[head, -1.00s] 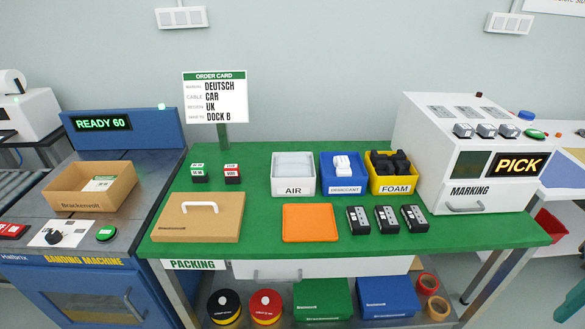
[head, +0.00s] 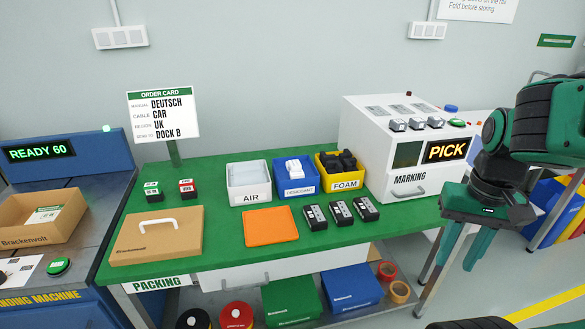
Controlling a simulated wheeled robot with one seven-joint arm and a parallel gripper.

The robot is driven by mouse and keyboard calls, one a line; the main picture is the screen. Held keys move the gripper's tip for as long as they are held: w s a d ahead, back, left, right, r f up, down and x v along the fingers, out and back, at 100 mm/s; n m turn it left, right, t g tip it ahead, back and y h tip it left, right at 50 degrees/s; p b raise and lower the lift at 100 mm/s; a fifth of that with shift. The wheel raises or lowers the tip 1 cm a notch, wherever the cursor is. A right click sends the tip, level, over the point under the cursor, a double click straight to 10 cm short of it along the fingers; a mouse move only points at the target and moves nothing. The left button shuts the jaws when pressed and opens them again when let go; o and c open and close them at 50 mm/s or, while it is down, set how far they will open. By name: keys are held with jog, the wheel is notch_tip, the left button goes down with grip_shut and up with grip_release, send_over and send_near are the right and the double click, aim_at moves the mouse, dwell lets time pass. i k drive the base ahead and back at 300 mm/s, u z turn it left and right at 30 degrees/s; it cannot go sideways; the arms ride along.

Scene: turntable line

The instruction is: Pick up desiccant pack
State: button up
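White desiccant packs (head: 293,165) lie in the blue bin (head: 297,187) labelled DESICCANT, at the back middle of the green packing table. The packs show above the bin's front wall, bunched so that I cannot separate them clearly. My gripper (head: 462,262) is at the right of the head view, beyond the table's right end, far from the blue bin. Its fingers point down and stand apart, with nothing visible between them.
The white AIR bin (head: 249,196) and yellow FOAM bin (head: 345,181) flank the blue bin. In front are an orange mat (head: 270,226) and several dark devices (head: 340,213). A cardboard box (head: 157,236) lies left. The white marking machine (head: 405,187) stands right, between bins and gripper.

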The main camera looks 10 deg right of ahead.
aim_at(294, 166)
jog(key=u, duration=0.05)
jog(key=i, duration=1)
jog(key=z, duration=0.1)
